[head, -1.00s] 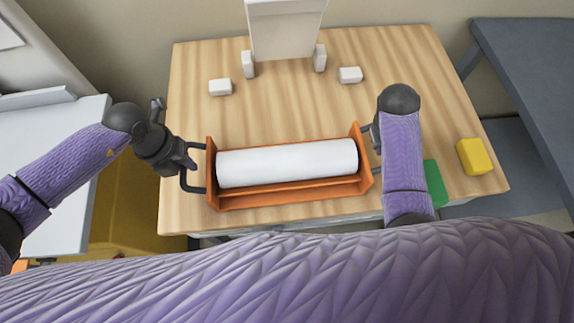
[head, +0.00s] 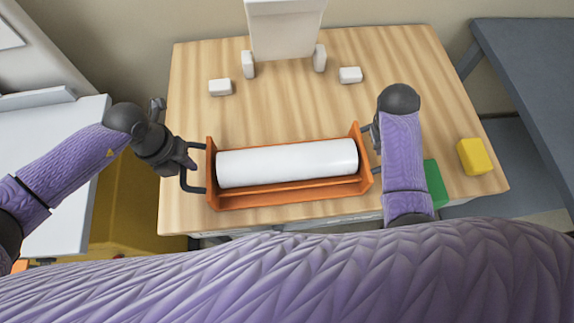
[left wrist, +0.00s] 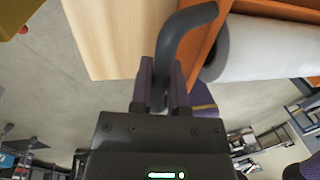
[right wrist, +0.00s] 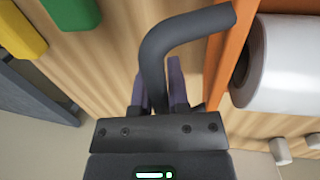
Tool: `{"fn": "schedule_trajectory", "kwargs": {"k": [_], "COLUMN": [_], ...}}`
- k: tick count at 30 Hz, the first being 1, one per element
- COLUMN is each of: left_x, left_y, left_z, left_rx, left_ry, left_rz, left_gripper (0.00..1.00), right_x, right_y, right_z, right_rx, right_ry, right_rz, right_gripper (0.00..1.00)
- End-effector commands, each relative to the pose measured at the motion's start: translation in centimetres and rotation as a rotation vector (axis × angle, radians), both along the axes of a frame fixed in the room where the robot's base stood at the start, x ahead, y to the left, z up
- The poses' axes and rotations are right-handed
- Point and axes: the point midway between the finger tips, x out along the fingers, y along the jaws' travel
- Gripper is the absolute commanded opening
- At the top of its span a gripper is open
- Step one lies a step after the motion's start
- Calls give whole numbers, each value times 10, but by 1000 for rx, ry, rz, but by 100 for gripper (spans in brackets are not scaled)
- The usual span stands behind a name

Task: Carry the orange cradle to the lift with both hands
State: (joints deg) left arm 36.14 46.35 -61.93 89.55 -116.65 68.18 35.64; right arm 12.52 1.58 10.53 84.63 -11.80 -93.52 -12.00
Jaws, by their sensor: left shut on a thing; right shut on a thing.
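The orange cradle (head: 290,197) is at the front of the wooden table, with a white roll (head: 287,163) lying in it. A dark handle stands out from each end. My left gripper (head: 188,163) is at the left end, and in the left wrist view its fingers (left wrist: 160,84) are shut on the dark handle (left wrist: 186,30). My right gripper is at the right end, mostly hidden behind my arm in the head view. In the right wrist view its fingers (right wrist: 160,85) are shut on the other handle (right wrist: 185,35). Whether the cradle touches the table is unclear.
The wooden table (head: 300,105) holds small white blocks (head: 220,87) and a white upright piece (head: 285,30) at the back. A green block (head: 435,184) and yellow block (head: 474,156) are at right. A grey table (head: 530,70) stands right, a white surface (head: 45,130) left.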

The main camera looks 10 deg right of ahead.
Motion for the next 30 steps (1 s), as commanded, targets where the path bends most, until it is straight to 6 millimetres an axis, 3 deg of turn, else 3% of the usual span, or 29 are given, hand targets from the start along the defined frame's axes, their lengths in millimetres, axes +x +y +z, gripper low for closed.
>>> {"fn": "schedule_trajectory", "kwargs": {"k": [11,24,30], "left_x": [1,2,2], "left_y": [0,0,0], "left_z": [3,56,54], "left_rx": [-1,0,0], "left_ry": [-3,-12,-12], "left_rz": [1,0,0], "left_gripper": [0,0,0], "right_x": [1,2,2], "right_y": [0,0,0], "right_z": [3,56,54], "right_rx": [-1,-1,-1], "right_ry": [-3,-12,-11], "right_rz": [0,-1,-1], "right_gripper": [0,0,0]}}
